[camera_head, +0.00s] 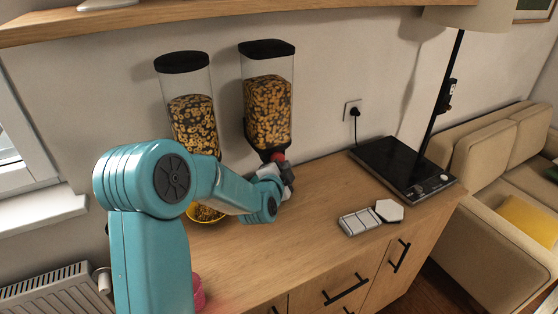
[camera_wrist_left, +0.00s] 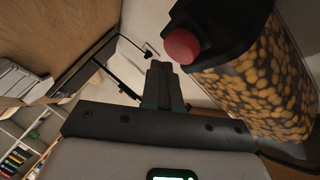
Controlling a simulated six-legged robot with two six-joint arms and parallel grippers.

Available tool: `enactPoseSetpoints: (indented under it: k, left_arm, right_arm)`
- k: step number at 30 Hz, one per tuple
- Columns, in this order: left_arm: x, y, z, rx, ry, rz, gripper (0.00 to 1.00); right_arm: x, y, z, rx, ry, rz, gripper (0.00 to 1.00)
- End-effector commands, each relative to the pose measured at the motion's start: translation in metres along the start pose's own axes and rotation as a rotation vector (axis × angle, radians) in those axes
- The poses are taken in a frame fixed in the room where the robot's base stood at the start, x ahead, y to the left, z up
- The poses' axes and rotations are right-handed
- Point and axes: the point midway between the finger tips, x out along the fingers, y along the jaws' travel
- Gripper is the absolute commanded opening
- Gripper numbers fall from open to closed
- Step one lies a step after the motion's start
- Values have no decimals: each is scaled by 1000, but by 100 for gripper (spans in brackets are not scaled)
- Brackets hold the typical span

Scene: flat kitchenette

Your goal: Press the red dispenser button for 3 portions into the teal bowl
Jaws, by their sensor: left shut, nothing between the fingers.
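The right-hand cereal dispenser (camera_head: 268,100) has a clear body, a black lid and a red button (camera_head: 277,157) low on its front. In the left wrist view the red button (camera_wrist_left: 182,46) is large and sits on the black lower part of the dispenser (camera_wrist_left: 225,30). My left gripper (camera_head: 288,175) is shut and empty, close to the button; whether it touches is unclear. Its closed fingers (camera_wrist_left: 163,85) show just below the button in the wrist view. I cannot see a teal bowl; my left arm hides part of the counter. My right gripper is out of view.
A second dispenser (camera_head: 193,125) stands left, with a yellow bowl (camera_head: 207,214) of cereal below it, partly behind my arm. A pink item (camera_head: 198,292) is at the counter's front. A black hob (camera_head: 400,168), a lamp and small white pieces (camera_head: 361,221) are right.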

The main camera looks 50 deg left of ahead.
Motion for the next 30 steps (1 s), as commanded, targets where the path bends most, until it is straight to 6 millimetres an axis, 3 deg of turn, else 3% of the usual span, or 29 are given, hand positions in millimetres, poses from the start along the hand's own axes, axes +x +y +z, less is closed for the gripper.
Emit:
enactPoseSetpoints:
  k: [30]
  left_arm:
    - [6,-3,5,-1,-1,-1,0]
  right_arm:
    - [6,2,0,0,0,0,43]
